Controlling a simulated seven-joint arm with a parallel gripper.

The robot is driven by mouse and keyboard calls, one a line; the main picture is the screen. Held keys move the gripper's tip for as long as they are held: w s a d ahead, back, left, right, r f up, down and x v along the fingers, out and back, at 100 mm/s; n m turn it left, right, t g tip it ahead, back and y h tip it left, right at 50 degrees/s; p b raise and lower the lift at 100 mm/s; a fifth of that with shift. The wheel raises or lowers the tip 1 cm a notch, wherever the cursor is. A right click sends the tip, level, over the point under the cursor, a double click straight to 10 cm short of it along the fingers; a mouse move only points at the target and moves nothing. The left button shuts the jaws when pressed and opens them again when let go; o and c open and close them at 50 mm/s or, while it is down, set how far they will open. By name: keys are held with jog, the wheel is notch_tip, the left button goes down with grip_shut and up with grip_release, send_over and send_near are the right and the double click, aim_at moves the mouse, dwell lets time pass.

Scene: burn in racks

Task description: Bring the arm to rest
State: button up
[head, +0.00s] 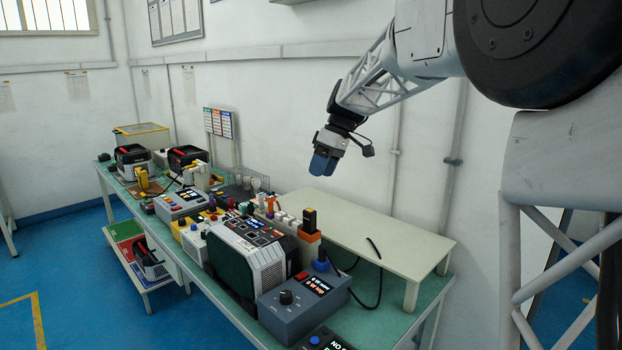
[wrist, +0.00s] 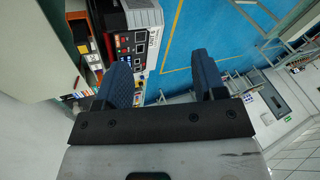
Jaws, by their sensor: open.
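My gripper (head: 323,165) hangs in the air above the workbench (head: 435,290), in front of the white wall. Its two blue fingers (wrist: 121,82) stand apart in the wrist view, with nothing between them. In the head view the fingers point down and sit well above the raised cream shelf (head: 375,235). My gripper touches nothing that I can see. My arm reaches in from the upper right.
A large grey and green unit with a button panel (head: 258,250) stands on the bench, with a blue-grey control box (head: 302,302) in front of it. Several smaller devices and black-and-red chargers (head: 134,162) stand farther back.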

jog(key=s+d+f+m+t+h, duration=0.1)
jog(key=s+d+f+m, duration=0.3)
jog(key=s, duration=1.1)
jog(key=s+d+f+m+t+h, duration=0.2)
jog(key=s+d+f+m, duration=0.2)
jog(key=s, duration=1.2)
jog(key=s+d+f+m+t+h, duration=0.1)
jog(key=s+d+f+m, duration=0.3)
jog(key=s, duration=1.1)
jog(key=d+f, duration=0.2)
jog(key=d, duration=0.1)
jog(key=shift+s+d+m+t, duration=0.2)
jog(key=shift+d+m+t, duration=0.1)
jog(key=shift+m, duration=0.1)
